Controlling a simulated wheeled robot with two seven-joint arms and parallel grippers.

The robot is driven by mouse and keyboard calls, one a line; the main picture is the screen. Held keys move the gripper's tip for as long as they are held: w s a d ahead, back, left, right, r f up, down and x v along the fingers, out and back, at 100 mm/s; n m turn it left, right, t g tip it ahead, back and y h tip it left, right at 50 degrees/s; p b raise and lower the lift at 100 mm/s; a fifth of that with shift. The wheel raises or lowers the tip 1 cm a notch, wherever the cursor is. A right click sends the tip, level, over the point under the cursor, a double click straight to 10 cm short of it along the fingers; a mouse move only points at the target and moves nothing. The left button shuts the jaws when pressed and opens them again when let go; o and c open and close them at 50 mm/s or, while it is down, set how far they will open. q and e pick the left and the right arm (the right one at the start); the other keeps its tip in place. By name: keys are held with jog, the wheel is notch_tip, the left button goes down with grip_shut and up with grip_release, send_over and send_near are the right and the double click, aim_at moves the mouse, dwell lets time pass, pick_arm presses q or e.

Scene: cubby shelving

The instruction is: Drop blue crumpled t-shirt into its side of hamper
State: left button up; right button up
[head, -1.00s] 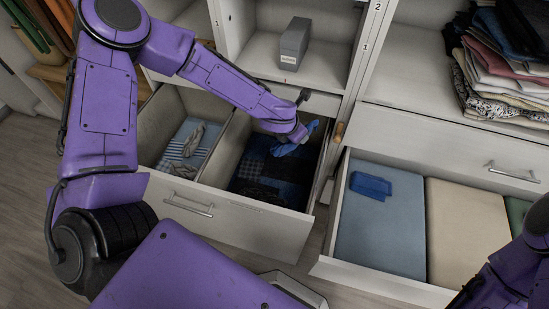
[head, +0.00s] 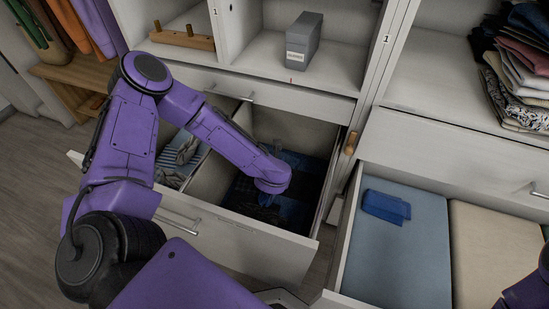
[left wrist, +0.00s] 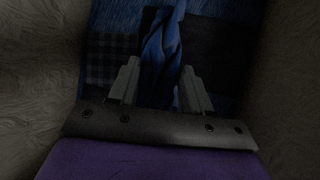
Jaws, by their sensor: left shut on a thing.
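The blue crumpled t-shirt (left wrist: 161,60) is between the fingers of my left gripper (left wrist: 160,88) in the left wrist view, which is shut on it. Dark and blue patterned clothes lie below it. In the head view my left arm reaches down into the right side of the open hamper drawer (head: 240,235). There the gripper is mostly hidden under my wrist, and only a bit of blue cloth (head: 267,199) shows below it. The left side of the hamper holds striped blue and grey clothes (head: 180,155). Only a purple part of my right arm shows at the lower right.
A divider (head: 212,178) splits the hamper. A second open drawer (head: 350,240) at the right holds blue and beige folded items, with a folded blue cloth (head: 386,206) on top. A grey box (head: 303,41) stands on the shelf above. Folded clothes (head: 522,70) are stacked at the upper right.

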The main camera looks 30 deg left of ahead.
pick_arm(q)
jog(key=shift+f+b, duration=0.45)
jog(key=shift+f, duration=0.05)
jog(key=o, duration=1.1)
jog(key=shift+r, duration=0.1)
jog(key=shift+r+p, duration=0.8)
jog(key=shift+p, duration=0.05)
jog(key=p+v, duration=0.2)
jog(key=v, duration=0.9)
jog(key=shift+s+d, duration=0.25)
